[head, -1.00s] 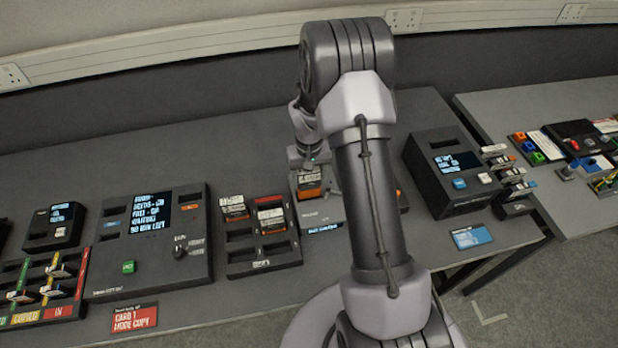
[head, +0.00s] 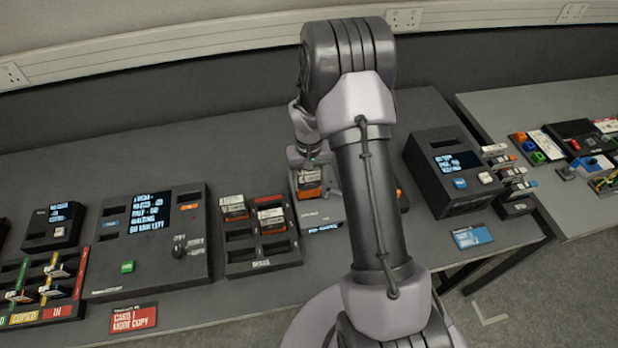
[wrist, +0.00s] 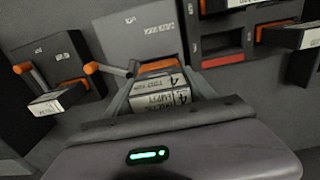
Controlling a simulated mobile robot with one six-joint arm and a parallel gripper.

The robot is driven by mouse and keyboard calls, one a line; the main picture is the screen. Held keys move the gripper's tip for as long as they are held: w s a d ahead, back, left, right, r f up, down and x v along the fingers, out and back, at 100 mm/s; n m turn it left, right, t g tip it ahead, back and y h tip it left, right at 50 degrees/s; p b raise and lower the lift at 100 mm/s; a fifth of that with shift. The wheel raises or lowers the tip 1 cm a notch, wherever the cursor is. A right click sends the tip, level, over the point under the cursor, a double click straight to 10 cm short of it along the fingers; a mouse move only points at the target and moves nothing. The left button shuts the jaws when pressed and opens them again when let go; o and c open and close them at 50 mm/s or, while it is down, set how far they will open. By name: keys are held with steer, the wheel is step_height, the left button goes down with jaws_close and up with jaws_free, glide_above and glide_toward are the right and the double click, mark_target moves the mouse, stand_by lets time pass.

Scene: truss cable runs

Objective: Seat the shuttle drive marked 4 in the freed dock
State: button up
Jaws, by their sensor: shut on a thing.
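My gripper (wrist: 160,100) is shut on the shuttle drive marked 4 (wrist: 165,98), a white-labelled drive with a dark body. The drive's far end meets the grey dock (wrist: 138,35) in the wrist view; I cannot tell how deep it sits. In the head view my gripper (head: 308,160) is over the same dock (head: 322,214), partly hidden by my arm. The drive shows there with an orange part (head: 309,188) just below the jaws.
A drive tray (head: 262,262) with several bays, two holding drives, stands left of the dock. A black unit (head: 436,185) stands right. A control console (head: 150,270) is further left. In the wrist view another drive (wrist: 58,100) projects on the left.

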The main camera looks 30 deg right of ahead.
mark_target(309, 187)
steer(key=shift+f, duration=0.15)
steer(key=shift+f+b, duration=0.25)
steer(key=shift+b, duration=0.2)
steer(key=shift+f+b, duration=1.45)
steer(key=shift+f, duration=0.2)
stand_by(0.9)
steer(key=o, duration=2.1)
steer(key=shift+c, duration=0.2)
steer(key=shift+r+p, duration=2.5)
steer(key=shift+r, duration=1.3)
